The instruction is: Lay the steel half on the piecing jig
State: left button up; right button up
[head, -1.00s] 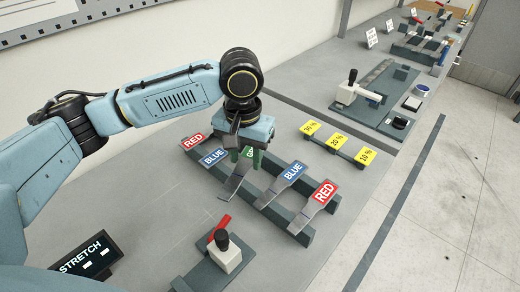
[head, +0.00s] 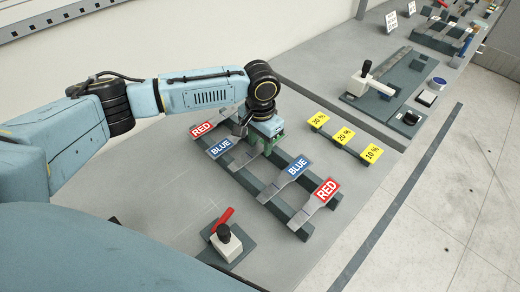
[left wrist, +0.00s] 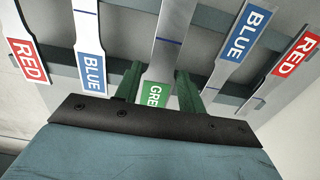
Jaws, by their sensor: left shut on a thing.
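A grey metal strip with a green label (left wrist: 154,92) lies across the dark rack (head: 262,191), between two blue-labelled strips. My left gripper (left wrist: 158,88) is shut on this strip, with one green finger on each side near the label. In the head view the left gripper (head: 265,141) is over the far part of the rack and hides the green label. The strip still appears in line with the others on the rack. I cannot tell which fixture is the piecing jig. My right gripper is not in view.
Red strips (head: 326,191) and blue strips (head: 298,168) flank the held one. Yellow percent tags (head: 344,136) stand to the right. Another lever fixture (head: 362,82) lies farther back.

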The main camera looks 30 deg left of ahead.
aim_at(260, 147)
pick_arm(q)
jog(key=shift+f, duration=1.75)
jog(key=o, duration=1.2)
